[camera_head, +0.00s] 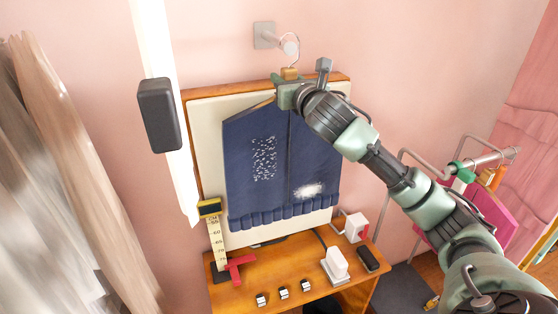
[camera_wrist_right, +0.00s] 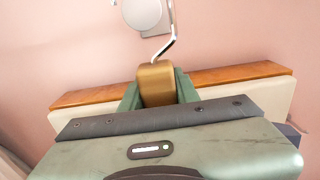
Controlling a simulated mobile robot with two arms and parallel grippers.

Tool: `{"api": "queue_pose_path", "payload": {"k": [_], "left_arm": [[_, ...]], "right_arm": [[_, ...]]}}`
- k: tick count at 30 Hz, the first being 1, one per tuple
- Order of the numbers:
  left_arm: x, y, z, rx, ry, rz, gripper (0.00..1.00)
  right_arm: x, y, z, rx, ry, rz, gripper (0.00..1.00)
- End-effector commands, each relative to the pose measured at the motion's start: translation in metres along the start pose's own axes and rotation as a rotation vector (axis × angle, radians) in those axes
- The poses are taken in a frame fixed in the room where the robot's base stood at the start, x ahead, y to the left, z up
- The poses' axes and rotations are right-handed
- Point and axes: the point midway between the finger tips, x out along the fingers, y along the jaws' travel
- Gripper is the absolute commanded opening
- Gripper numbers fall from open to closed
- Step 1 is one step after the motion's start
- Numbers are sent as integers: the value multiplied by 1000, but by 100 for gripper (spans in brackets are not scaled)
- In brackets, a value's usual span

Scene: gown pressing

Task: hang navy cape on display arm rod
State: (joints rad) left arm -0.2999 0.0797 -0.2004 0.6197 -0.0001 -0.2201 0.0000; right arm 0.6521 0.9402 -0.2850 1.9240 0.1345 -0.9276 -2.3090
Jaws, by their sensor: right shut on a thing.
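The navy cape (camera_head: 255,165), with a white speckled patch and a white smudge, hangs upright in front of a cream board. Its hanger has a tan neck block (camera_head: 290,73), also in the wrist view (camera_wrist_right: 156,83), and a wire hook above it. My right gripper (camera_head: 289,86) is shut on this block; its green fingers flank the block in the wrist view (camera_wrist_right: 158,95). The display arm rod (camera_head: 288,46) sticks out from a grey wall plate (camera_head: 264,35). The hook overlaps the rod's round end in the head view; I cannot tell whether it rests on it. My left gripper is out of view.
The wooden table (camera_head: 240,290) below holds a yellow ruler stand (camera_head: 215,240), a red piece (camera_head: 237,268), small clips, white blocks and a dark box (camera_head: 368,259). A white pole with a dark grey box (camera_head: 158,115) stands left. A rail with pink cloth (camera_head: 475,203) is right.

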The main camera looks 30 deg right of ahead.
Motion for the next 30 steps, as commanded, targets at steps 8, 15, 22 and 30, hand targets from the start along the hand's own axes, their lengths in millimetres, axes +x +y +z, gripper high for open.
{"api": "queue_pose_path", "payload": {"k": [8, 15, 22, 30], "left_arm": [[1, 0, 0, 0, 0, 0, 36], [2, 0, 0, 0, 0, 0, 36], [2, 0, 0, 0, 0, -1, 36], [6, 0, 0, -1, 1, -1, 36]], "right_arm": [[-20, 0, 1, -2, -2, 1, 0], [-33, 0, 1, -1, -2, 0, 0], [-35, 0, 1, 0, -2, 0, 0], [-36, 6, -12, 0, 0, 10, 0]]}}
